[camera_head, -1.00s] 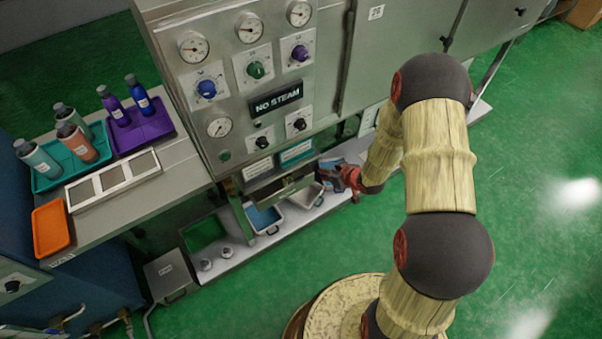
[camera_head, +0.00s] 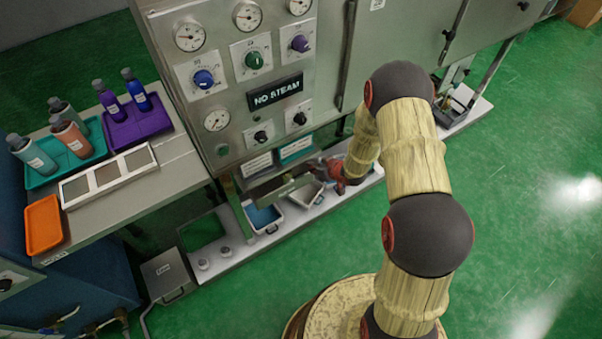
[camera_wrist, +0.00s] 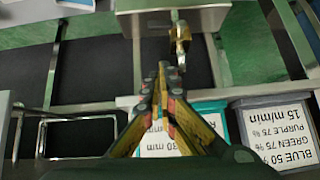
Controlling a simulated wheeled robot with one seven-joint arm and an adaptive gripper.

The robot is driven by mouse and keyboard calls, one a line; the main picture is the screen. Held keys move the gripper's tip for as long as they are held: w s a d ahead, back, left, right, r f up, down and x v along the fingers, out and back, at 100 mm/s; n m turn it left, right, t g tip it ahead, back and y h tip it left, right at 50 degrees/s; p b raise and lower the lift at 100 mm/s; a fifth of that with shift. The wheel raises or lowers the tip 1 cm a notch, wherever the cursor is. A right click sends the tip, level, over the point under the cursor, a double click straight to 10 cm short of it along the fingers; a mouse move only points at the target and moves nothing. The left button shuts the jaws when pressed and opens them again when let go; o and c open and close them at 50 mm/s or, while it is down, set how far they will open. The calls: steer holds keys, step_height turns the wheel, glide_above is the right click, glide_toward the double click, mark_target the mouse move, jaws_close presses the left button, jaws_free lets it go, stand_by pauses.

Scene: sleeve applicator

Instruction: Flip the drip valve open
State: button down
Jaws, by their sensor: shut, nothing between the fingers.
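A small brass fitting, which looks like the drip valve (camera_wrist: 181,38), hangs from the edge of a steel box (camera_wrist: 135,20) in the wrist view. Its lever position is too small to tell. My gripper (camera_wrist: 166,72) is shut and empty, with its fingertips just below and left of the brass fitting in the picture; I cannot tell whether they touch. In the head view my gripper (camera_head: 322,168) is under the machine's front panel, beside the steel trough (camera_head: 283,188), and the valve cannot be made out.
Two placards, one grey-framed (camera_wrist: 276,128) and one teal-framed (camera_wrist: 165,140), appear upside down close to my gripper. A blue-filled tray (camera_head: 263,217) and a pale tray (camera_head: 305,195) stand on the low shelf. The panel (camera_head: 232,125) with knobs and a NO STEAM sign rises above.

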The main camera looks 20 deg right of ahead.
steer(key=b, duration=0.3)
glide_above(302, 175)
step_height(302, 175, down, 8)
steer(key=f, duration=0.1)
steer(key=f+b, duration=0.2)
steer(key=shift+a+f, duration=0.15)
steer(key=shift+a, duration=0.1)
steer(key=shift+f, duration=0.15)
steer(key=shift+s+d+p, duration=0.1)
steer(key=shift+p, duration=0.2)
steer(key=shift+f+y, duration=0.15)
steer(key=shift+y, duration=0.15)
